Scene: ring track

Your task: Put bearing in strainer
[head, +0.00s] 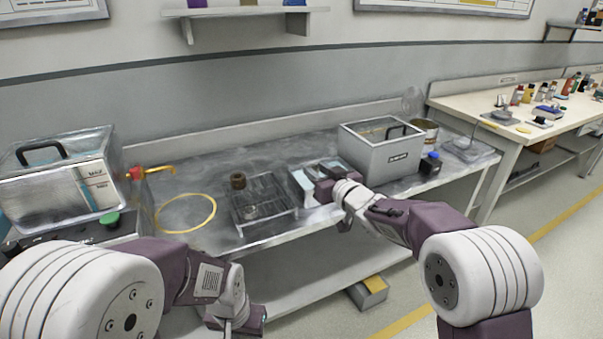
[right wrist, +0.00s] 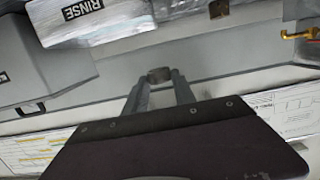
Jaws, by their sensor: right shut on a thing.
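The strainer appears to be the dark wire basket (head: 290,216) on the steel bench, left of my right gripper. A brown cylindrical part (head: 238,181) stands at its back left, and another small round part (head: 250,211) shows in its front left. My right gripper (head: 318,179) is over a silvery tray, right of the basket. In the right wrist view its fingers are shut on a small grey-brown ring-like part (right wrist: 158,75), which looks like the bearing. The gripper hides this part in the head view. My left gripper (head: 232,326) hangs low at the front; its fingertips are unclear.
The silvery tray (head: 300,187) shows its RINSE label (right wrist: 83,8) in the wrist view. A yellow ring (head: 161,223) marks bare bench left of the basket.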

